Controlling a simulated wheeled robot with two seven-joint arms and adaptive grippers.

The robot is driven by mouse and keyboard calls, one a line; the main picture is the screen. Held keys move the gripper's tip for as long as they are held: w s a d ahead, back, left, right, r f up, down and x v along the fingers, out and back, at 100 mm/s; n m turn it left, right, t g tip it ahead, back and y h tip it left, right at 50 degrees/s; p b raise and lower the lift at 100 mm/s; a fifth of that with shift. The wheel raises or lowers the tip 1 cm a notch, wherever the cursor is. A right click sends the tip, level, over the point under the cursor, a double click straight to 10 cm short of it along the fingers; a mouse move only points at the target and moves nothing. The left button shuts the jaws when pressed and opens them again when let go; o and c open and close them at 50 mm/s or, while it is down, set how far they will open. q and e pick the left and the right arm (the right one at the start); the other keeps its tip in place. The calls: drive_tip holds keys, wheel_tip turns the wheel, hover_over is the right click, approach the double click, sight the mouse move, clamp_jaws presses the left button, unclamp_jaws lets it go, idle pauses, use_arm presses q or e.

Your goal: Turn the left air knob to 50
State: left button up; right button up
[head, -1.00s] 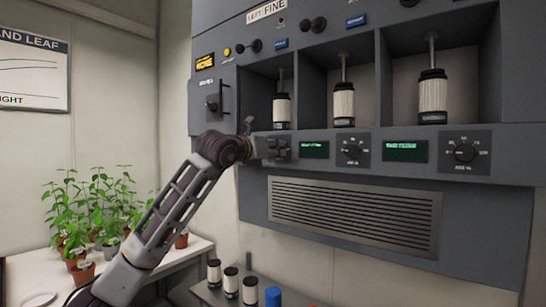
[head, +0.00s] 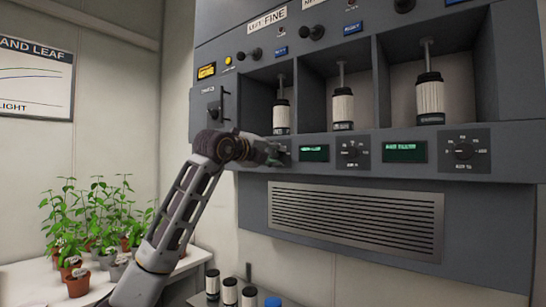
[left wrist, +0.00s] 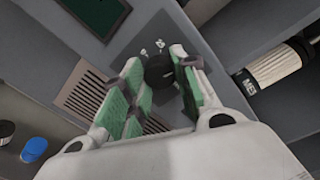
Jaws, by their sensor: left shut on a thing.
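The left air knob (left wrist: 158,70) is a dark round knob on the grey panel, with pale dial marks beside it. In the left wrist view it lies between the green-padded fingers of my left gripper (left wrist: 160,80), which is shut on it. In the head view my left gripper (head: 272,154) is at the leftmost dial below the left chamber, and it hides most of that knob. A green-lit display (head: 314,153) is just right of it; its digits are too small to read. My right gripper is not in view.
Two similar knobs, the middle one (head: 352,152) and the right one (head: 463,151), sit on the same strip. A vent grille (head: 355,215) is below. Potted plants (head: 90,230) stand at lower left. Several canisters (head: 230,290) stand below the cabinet.

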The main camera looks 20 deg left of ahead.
use_arm(q)
drive_tip(key=shift+n, duration=1.3)
drive_tip(key=o, duration=1)
drive_tip(key=shift+o, duration=0.2)
drive_tip(key=shift+s+a, duration=0.1)
drive_tip(key=v, duration=1.1)
drive_tip(key=shift+s+a, duration=0.25)
drive_tip(key=shift+s, duration=0.1)
